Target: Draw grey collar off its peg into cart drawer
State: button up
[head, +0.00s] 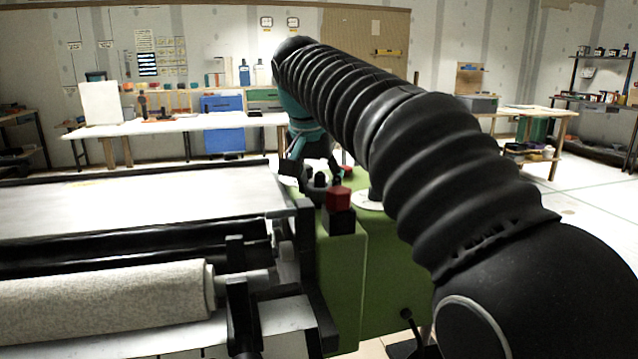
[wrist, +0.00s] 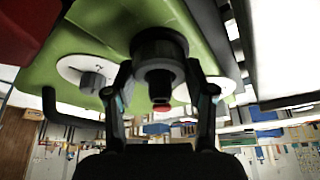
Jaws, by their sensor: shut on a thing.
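The grey collar (wrist: 160,48) looks dark and ring-like in the wrist view. It sits around a dark stem with a red tip, against the green machine side (wrist: 90,32). My gripper (wrist: 158,80) has one finger on each side of it and is shut on the collar. In the head view my gripper (head: 314,178) reaches down at the top of the green machine, and its dark fingers largely hide the collar. I cannot make out a cart drawer for certain in either view.
A red block (head: 339,198) on a black mount stands close to my gripper. The pasting machine's rollers (head: 105,298) and white bed (head: 130,195) fill the left. My arm covers the centre right. A white table (head: 165,125) with a blue cabinet (head: 222,125) stands behind.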

jog(key=shift+r+p, duration=0.35)
jog(key=shift+r, duration=2.9)
jog(key=shift+r, duration=0.2)
jog(key=shift+r, duration=1.8)
